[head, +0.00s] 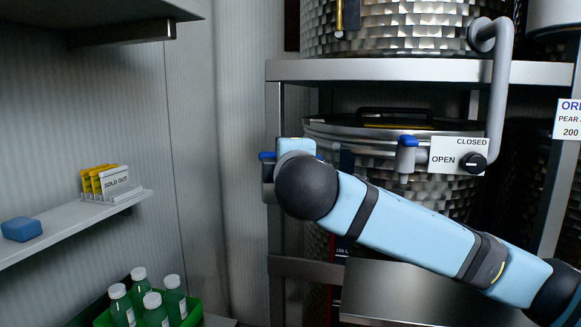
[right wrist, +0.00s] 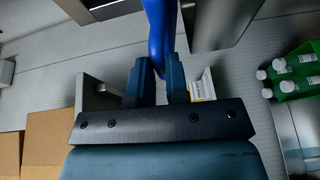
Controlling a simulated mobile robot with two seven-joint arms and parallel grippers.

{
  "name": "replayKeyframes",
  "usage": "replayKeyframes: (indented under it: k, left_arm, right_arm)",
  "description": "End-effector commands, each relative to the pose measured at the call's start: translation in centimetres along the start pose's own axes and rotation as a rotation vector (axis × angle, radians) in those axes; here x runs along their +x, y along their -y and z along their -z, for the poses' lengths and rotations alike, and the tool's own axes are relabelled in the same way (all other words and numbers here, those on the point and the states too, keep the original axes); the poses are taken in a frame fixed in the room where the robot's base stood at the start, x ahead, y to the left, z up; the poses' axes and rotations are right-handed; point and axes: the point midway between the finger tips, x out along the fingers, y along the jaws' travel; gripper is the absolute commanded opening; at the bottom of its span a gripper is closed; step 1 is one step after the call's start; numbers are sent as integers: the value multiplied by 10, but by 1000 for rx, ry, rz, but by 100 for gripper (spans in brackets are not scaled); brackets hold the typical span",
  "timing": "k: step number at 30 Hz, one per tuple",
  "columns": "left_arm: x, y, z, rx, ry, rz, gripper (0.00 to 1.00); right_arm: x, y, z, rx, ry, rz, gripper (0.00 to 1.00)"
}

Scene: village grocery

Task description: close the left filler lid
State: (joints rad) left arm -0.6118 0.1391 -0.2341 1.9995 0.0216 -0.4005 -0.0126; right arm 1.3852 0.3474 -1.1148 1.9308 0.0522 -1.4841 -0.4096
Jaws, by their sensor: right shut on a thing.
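My right gripper (right wrist: 158,78) is shut on a blue curved handle (right wrist: 159,30) in the right wrist view. In the head view my own dark wrist joint hides these fingers; a blue-topped part (head: 267,156) shows just left of it. A steel tank (head: 440,190) with a round lid (head: 365,129) and a black lid handle stands behind my right arm. A blue-topped fitting (head: 408,141) is on its front. I cannot tell which part is the left filler lid, or its angle. My left gripper is not in view.
A sign (head: 459,154) marked OPEN and CLOSED has a black knob. A steel rack (head: 420,71) carries another tank above. At left, a shelf (head: 75,225) holds a blue block and SOLD OUT cards. Bottles (head: 153,310) stand in a green crate below.

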Motion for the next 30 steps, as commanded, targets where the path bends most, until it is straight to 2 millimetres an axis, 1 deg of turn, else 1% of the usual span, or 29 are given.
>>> replayKeyframes:
  k: [1, 5, 9, 15, 29, 30]
  left_arm:
    - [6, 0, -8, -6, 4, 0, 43]
    - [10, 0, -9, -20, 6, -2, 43]
    - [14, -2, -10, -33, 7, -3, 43]
    - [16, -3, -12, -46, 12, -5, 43]
    - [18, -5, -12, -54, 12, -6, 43]
    - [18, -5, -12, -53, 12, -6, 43]
  right_arm:
    - [-1, 13, 0, -15, 0, -30, 0]
    - [-2, 23, 0, -40, 1, -95, 0]
    - [-2, 31, 0, -38, 2, -89, 0]
    - [-2, 37, 0, -37, 2, -87, 0]
    - [-1, 42, 0, -39, 2, -80, 0]
    - [-1, 42, 0, -39, 2, -79, 17]
